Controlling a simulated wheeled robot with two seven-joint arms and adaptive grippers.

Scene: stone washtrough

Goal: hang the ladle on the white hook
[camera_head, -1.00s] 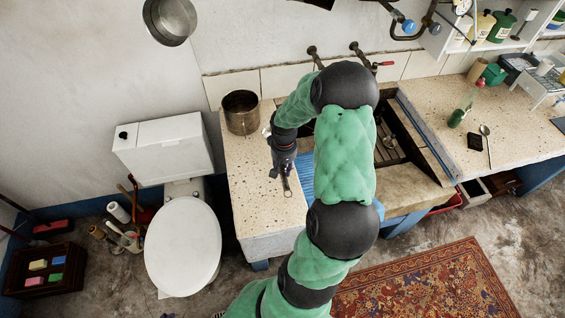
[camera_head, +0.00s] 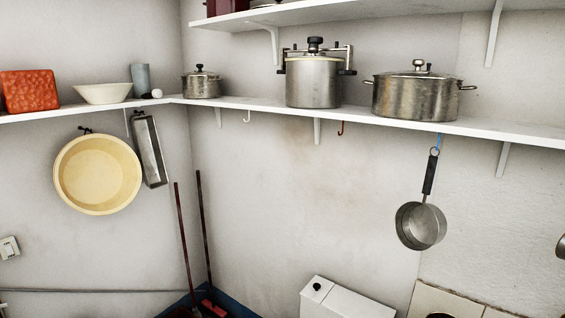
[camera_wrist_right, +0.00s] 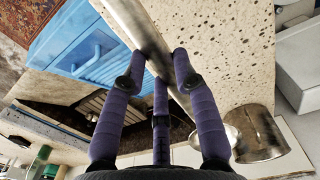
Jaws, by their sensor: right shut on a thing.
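The white hook (camera_head: 247,116) hangs empty under the long white shelf in the head view, left of its middle. A dark red hook (camera_head: 341,129) is to its right, also empty. A blue hook (camera_head: 438,142) farther right bears a saucepan (camera_head: 420,225). In the right wrist view my right gripper (camera_wrist_right: 160,62) is shut on the ladle's (camera_wrist_right: 128,16) metal handle, over the speckled counter. A shiny bowl shape (camera_wrist_right: 229,136), apparently the ladle's bowl, shows beyond the fingers, partly hidden. I cannot tell whether the ladle touches the counter. My left gripper is not in view.
The shelf (camera_head: 270,108) carries a small pot (camera_head: 200,84), a pressure cooker (camera_head: 314,80) and a large pot (camera_head: 416,95). Broom handles (camera_head: 183,240) lean in the corner. A metal pot (camera_wrist_right: 262,135) stands beside the ladle. Wall below the white hook is clear.

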